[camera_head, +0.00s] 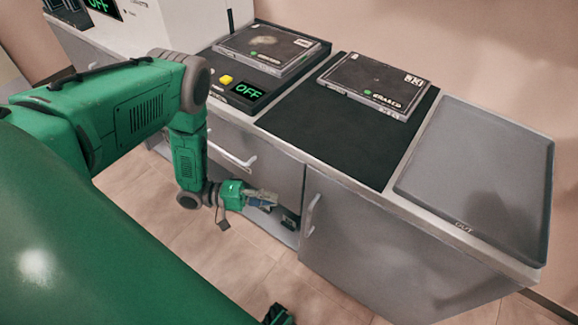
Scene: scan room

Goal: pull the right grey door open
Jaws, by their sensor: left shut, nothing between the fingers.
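The right grey door (350,245) is on the front of the counter in the head view. It looks closed, with an upright pale handle (312,215) near its left edge. My left gripper (268,199) is shut and empty. It is in front of the cabinet, left of that handle and apart from it in the picture. Its fingers point right. The gripper hides part of the lower cabinet front behind it. My right gripper does not show clearly.
The counter holds two flat dark cases (265,48) (375,85), a yellow button (226,79), a green OFF display (249,91) and a grey tray (480,180). Another pale handle (238,160) is left of the door. Tiled floor (235,265) is open in front.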

